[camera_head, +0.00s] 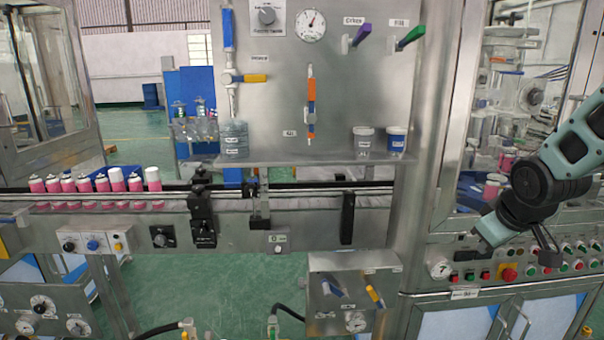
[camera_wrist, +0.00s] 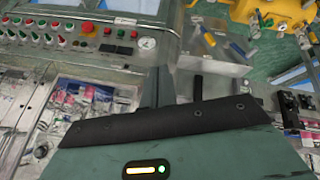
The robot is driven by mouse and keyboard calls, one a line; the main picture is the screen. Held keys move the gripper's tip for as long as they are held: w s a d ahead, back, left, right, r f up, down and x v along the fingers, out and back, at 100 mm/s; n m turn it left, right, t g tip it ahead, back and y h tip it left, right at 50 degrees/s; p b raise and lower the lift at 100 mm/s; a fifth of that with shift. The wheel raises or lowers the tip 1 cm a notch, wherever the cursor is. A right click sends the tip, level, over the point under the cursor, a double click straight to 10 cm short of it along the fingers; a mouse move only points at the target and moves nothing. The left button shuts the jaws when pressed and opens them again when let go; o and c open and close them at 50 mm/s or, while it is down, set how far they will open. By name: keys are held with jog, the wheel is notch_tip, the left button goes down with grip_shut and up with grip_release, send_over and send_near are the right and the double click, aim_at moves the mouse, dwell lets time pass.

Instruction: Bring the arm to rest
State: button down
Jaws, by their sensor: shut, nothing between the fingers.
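My arm comes in from the right edge of the head view, bent downward. My gripper (camera_head: 548,246) hangs at its end, in front of the right machine's button panel (camera_head: 462,275). It holds nothing. I cannot tell the exact gap between my gripper and the panel.
A red emergency stop (camera_head: 508,274) and several buttons sit close to my gripper. Left of it are a steel post (camera_head: 425,130), a shelf with two tubs (camera_head: 396,142), and a conveyor (camera_head: 330,188). Pink cans (camera_head: 134,183) stand on the conveyor's left. Green floor (camera_head: 200,270) shows below.

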jog(key=s+a+f+n+g+y, duration=0.1)
jog(key=s+a+n+g, duration=0.3)
jog(key=s+a, duration=2)
jog(key=shift+s+a+g+y, duration=0.3)
jog(key=shift+a+g+y, duration=0.3)
jog(key=shift+a+g, duration=0.45)
